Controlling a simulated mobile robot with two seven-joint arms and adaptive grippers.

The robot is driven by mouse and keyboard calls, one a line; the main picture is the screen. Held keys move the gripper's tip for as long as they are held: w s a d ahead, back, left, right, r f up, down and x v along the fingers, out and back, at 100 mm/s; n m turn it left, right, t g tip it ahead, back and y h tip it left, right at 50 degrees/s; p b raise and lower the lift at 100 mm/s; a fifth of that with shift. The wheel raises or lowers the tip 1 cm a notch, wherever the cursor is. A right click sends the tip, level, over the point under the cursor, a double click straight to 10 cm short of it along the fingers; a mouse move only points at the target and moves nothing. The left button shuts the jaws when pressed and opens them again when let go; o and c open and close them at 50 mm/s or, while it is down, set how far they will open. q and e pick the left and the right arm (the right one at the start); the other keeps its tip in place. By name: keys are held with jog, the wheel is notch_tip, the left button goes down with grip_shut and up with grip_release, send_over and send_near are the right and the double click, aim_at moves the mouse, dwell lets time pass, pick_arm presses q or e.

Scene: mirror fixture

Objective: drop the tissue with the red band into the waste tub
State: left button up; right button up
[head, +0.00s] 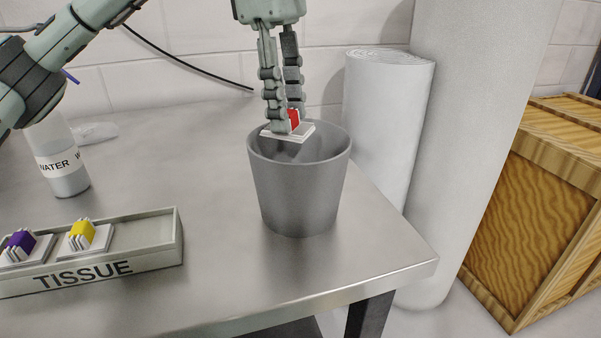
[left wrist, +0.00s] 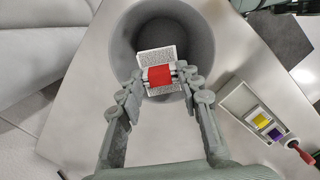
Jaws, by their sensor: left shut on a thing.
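The tissue with the red band (head: 294,119) is a white folded piece with a red wrap. It also shows in the left wrist view (left wrist: 160,76). My left gripper (head: 283,122) is shut on it from above, with a finger on each side of the red band. The waste tub (head: 301,198) is a grey round bucket on the metal table. The tissue is over the tub's mouth, near rim height. In the left wrist view the tub's opening (left wrist: 205,45) surrounds the tissue. My right gripper is not in view.
A tissue tray (head: 150,254) at the front left holds a purple-banded tissue (head: 20,244) and a yellow-banded tissue (head: 83,236). A water bottle (head: 62,165) stands behind it. White rolls (head: 385,125) and a wooden crate (head: 535,215) stand right of the tub.

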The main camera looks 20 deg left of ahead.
pick_arm(q)
jog(key=shift+f, duration=0.1)
jog(key=o, duration=1.1)
notch_tip(320, 180, up, 12)
jog(key=a, duration=0.1)
jog(key=shift+a, duration=0.2)
